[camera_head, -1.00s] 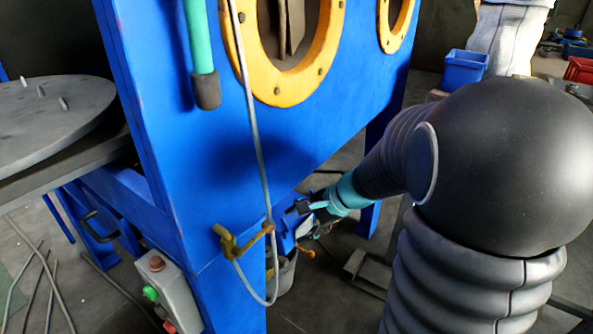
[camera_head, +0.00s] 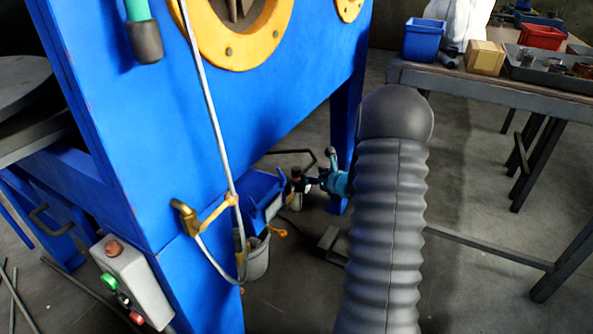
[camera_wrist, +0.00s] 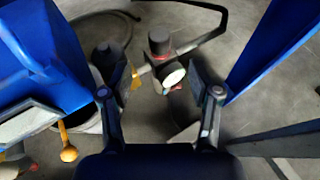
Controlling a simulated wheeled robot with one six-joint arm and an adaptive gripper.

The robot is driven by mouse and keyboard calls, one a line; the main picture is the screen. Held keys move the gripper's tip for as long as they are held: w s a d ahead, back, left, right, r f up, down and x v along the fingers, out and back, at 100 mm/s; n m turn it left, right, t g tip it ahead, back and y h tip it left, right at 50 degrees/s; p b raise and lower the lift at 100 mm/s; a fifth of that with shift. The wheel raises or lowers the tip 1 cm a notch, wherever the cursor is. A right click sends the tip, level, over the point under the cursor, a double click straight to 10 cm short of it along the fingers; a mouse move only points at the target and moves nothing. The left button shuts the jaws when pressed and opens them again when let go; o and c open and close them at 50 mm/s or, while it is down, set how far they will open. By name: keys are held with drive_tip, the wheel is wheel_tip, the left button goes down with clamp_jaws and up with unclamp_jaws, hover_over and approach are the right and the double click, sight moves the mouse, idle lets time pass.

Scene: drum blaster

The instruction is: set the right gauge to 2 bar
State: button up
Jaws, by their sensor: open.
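A regulator with a dark knob and a red ring (camera_wrist: 158,42) stands ahead of my gripper in the wrist view. Its small white gauge face (camera_wrist: 174,78) shows between the fingers, seen at a slant, and its reading is too small to tell. A second dark knob (camera_wrist: 106,58) is to the left, partly behind the left finger. My gripper (camera_wrist: 161,83) is open, one finger on each side of the gauge; I cannot tell whether either touches it. In the head view, my gripper (camera_head: 313,184) is small beside the dark regulator (camera_head: 297,181), low by the blue cabinet.
The blue cabinet (camera_head: 270,110) fills the left, with a yellow-ringed port (camera_head: 238,50), a hanging hose and a brass valve (camera_head: 185,215). A yellow-knobbed lever (camera_wrist: 68,153) is left of my gripper. A workbench (camera_head: 480,82) is at right.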

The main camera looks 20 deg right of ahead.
sight(297, 169)
drive_tip(key=x, duration=1.2)
drive_tip(key=c, duration=1.2)
